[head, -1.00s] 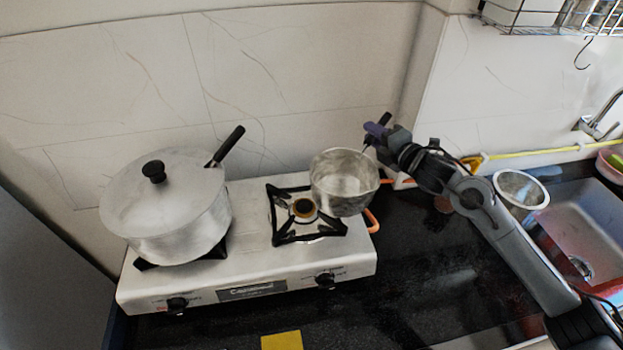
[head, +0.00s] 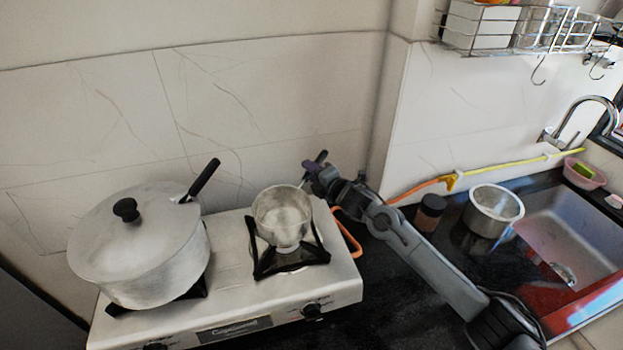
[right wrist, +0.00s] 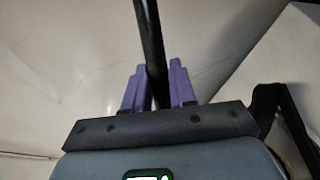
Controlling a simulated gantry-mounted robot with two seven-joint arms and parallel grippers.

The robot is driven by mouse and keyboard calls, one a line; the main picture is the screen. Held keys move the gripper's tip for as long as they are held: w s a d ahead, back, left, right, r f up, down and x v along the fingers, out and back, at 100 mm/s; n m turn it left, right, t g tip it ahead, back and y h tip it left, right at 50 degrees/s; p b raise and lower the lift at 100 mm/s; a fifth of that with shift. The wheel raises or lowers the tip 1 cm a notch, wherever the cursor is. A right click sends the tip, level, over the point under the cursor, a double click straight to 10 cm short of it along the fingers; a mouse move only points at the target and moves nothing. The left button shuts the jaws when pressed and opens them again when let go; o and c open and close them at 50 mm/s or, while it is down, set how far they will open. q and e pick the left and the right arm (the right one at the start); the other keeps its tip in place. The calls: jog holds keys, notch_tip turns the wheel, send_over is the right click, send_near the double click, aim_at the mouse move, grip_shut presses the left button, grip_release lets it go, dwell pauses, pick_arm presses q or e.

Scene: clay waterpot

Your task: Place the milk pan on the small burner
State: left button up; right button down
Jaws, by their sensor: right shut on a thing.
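The milk pan (head: 282,216) is a small silver pan with a dark handle. In the head view it is over the small burner (head: 290,262) on the right of the stove, covering the burner's centre. I cannot tell whether its base touches the black support. My right gripper (head: 316,172) is shut on the pan's handle, behind and to the right of the pan. In the right wrist view the black handle (right wrist: 151,45) stands between the two purple fingers (right wrist: 160,88). My left gripper is not in view.
A large lidded pot (head: 140,245) stands on the stove's left burner, its black handle (head: 203,178) pointing toward the milk pan. An orange hose (head: 348,238) runs at the stove's right. A dark jar (head: 430,212) and a steel bowl (head: 494,208) stand near the sink (head: 570,235).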

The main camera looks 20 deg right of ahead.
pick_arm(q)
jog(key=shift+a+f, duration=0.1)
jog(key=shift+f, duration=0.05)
pick_arm(e)
notch_tip(320, 180, down, 2)
jog(key=shift+f, duration=0.15)
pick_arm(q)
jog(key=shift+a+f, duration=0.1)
pick_arm(e)
jog(key=shift+f, duration=0.2)
jog(key=c, duration=0.9)
grip_release()
jog(key=shift+r, duration=0.1)
pick_arm(q)
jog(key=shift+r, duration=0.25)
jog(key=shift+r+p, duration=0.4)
jog(key=shift+p, duration=0.05)
pick_arm(e)
jog(key=v, duration=1.2)
jog(key=shift+s, duration=0.1)
